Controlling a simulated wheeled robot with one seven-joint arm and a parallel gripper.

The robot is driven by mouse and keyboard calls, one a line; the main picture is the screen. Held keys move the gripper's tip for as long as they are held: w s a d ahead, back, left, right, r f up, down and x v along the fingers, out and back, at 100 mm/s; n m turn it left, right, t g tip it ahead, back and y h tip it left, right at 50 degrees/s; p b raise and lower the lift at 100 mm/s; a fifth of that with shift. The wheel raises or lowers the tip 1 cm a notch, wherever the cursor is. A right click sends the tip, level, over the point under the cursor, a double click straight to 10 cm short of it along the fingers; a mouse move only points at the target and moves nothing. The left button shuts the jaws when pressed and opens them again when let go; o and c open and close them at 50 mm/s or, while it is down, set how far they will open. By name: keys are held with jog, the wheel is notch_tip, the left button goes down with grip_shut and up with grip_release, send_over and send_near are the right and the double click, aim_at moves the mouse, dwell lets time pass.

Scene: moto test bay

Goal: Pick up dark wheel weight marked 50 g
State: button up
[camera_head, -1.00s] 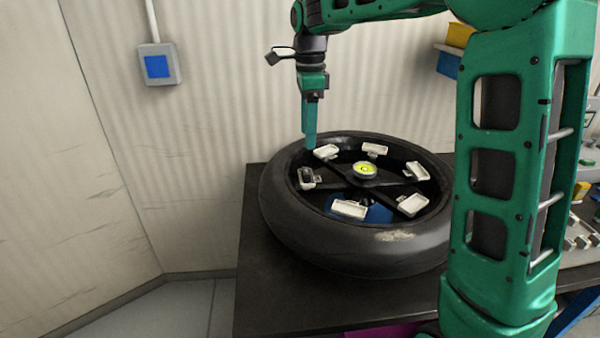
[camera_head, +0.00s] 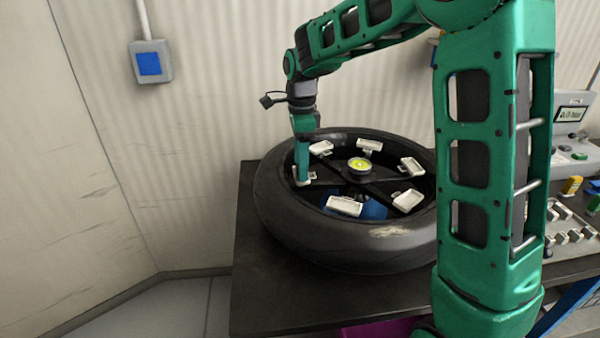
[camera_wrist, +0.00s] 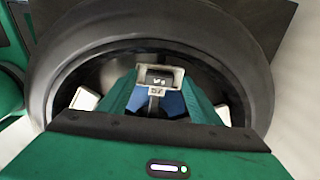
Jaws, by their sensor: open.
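The dark wheel weight (camera_wrist: 159,76) sits in a pale holder (camera_wrist: 157,91) at the middle of the wrist view. A short marking shows on the holder's front but is too small to read surely. My gripper (camera_wrist: 158,85) is open, with a teal finger on each side of the holder. I cannot tell whether the fingers touch it. In the head view my gripper (camera_head: 301,180) points down into the left part of the wheel (camera_head: 340,248), at the leftmost holder, and hides most of it and the weight.
Other pale holders, such as the front one (camera_head: 344,206) and right one (camera_head: 407,200), stand around the wheel's inside. A round yellow-green level (camera_head: 360,166) sits at the hub. The wheel lies on a dark table (camera_head: 262,300). A blue-faced wall box (camera_head: 149,64) hangs at left.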

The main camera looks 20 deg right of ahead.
jog(key=c, duration=1.1)
jog(key=shift+c, duration=0.2)
